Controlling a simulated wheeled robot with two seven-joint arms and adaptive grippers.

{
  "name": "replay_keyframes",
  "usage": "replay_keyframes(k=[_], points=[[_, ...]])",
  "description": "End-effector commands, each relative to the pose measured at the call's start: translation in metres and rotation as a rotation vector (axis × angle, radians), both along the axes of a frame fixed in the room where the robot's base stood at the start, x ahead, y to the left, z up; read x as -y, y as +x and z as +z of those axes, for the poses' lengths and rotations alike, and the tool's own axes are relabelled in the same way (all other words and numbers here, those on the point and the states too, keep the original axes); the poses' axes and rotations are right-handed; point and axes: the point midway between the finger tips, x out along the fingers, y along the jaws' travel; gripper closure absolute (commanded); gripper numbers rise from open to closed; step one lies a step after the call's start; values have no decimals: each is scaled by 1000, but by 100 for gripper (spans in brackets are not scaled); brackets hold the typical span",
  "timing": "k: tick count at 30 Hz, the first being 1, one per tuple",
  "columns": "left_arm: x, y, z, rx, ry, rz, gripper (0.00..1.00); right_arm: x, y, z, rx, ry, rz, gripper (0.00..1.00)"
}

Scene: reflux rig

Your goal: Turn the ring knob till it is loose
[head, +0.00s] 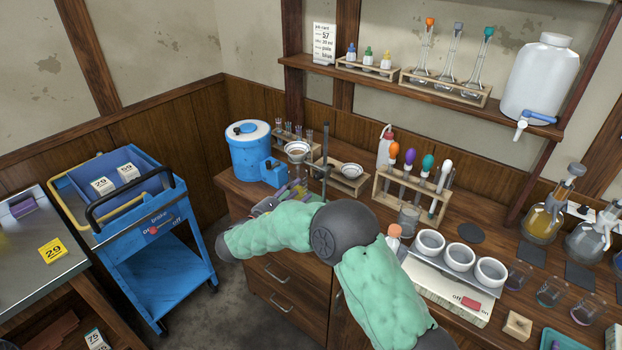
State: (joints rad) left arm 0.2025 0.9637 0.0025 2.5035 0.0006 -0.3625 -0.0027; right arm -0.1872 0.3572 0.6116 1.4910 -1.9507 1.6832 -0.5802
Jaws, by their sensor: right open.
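A dark upright rod of a ring stand (325,150) stands on the wooden bench, left of the test tube rack. A dark fitting crosses the rod low down (321,172); the ring knob is too small to make out clearly there. My right gripper (287,194) is open, just left of the rod's foot and low over the bench. It is partly hidden behind my green-sleeved right arm. I cannot tell whether it touches the stand. My left gripper is not in view.
A blue drum (249,155) stands left of the stand. Small bowls (298,149) sit beside the rod. A rack of coloured tubes (410,190) and a three-cup heater (452,285) are to the right. A blue cart (150,240) stands on the left.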

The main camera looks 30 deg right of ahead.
Motion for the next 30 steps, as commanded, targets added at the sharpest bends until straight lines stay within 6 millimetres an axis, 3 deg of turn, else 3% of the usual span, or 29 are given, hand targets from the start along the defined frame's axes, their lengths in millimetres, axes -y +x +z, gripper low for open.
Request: replay_keyframes(k=[6,12,18,27,28,30], points=[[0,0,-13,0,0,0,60,39,14,-3,0,2,-5,55],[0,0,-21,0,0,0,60,65,26,-3,0,3,-3,55],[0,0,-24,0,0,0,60,79,32,-2,-1,2,-2,55],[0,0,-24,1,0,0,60,80,33,-1,-1,3,0,55],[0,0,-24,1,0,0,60,80,33,-1,-1,3,0,58],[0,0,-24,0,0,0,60,80,33,-1,-1,3,0,78]])
